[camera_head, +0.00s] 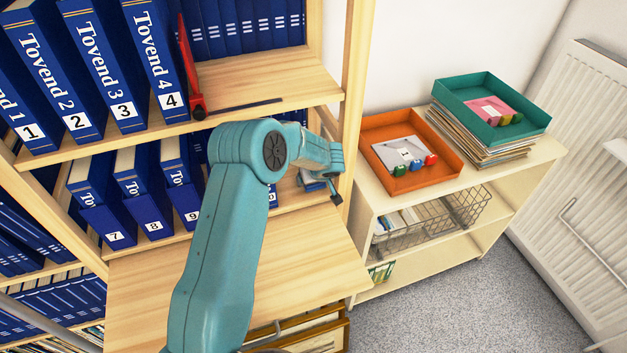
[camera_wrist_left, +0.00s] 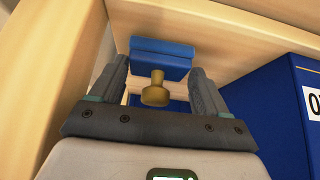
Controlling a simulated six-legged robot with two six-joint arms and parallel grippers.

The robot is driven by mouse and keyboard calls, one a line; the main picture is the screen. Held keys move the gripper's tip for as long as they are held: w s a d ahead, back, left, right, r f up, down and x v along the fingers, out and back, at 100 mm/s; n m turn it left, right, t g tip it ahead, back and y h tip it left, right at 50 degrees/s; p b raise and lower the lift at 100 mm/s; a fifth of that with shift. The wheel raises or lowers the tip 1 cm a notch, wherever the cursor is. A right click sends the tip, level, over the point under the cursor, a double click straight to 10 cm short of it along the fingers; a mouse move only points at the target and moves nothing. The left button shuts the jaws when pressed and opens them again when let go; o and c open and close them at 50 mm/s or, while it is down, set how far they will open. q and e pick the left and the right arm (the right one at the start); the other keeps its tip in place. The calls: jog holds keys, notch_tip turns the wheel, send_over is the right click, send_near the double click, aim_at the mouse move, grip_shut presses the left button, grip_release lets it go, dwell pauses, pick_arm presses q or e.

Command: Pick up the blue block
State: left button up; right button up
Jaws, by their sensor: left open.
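In the left wrist view a blue block (camera_wrist_left: 163,52) with a brass-coloured knob (camera_wrist_left: 155,92) toward the camera sits on the wooden shelf. My left gripper (camera_wrist_left: 157,73) is open, with one finger on each side of the knob and the block just past the tips. I cannot tell whether the fingers touch it. In the head view my left gripper (camera_head: 322,182) is at the right end of the middle shelf, beside the upright; the block there is too small and covered to make out surely. My right gripper is not in view.
A blue binder (camera_wrist_left: 290,110) stands close on the gripper's right in the wrist view, and a wooden upright (camera_wrist_left: 50,60) on its left. An orange tray (camera_head: 445,165) holds small green, blue and red blocks. A teal tray (camera_head: 455,100) rests on stacked papers.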

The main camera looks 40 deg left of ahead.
pick_arm(q)
jog(key=shift+w+a+f, duration=0.15)
jog(key=shift+f, duration=0.05)
jog(key=shift+c, duration=0.9)
jog(key=shift+w+f, duration=0.1)
jog(key=shift+w, duration=0.05)
jog(key=c, duration=0.5)
jog(key=shift+s+r, duration=0.2)
jog(key=shift+s, duration=0.05)
jog(key=shift+w, duration=0.2)
jog(key=shift+d+r+b, duration=0.25)
jog(key=shift+d+b, duration=0.05)
jog(key=shift+b, duration=0.3)
notch_tip(320, 180, up, 6)
jog(key=shift+s+a+r+b, duration=0.1)
jog(key=shift+s+r+b, duration=0.05)
jog(key=shift+b, duration=0.25)
jog(key=shift+s+d+b, duration=1.15)
jog(key=shift+s+d, duration=0.35)
jog(key=shift+d, duration=1.4)
jog(key=shift+s+d+b, duration=1.1)
jog(key=shift+s+d, duration=0.45)
jog(key=shift+d, duration=1.4)
jog(key=shift+s+d+b, duration=1.15)
jog(key=shift+s+d, duration=0.35)
jog(key=shift+d, duration=1.4)
pick_arm(e)
notch_tip(320, 180, down, 9)
jog(key=shift+w, duration=0.2)
jog(key=shift+a, duration=0.1)
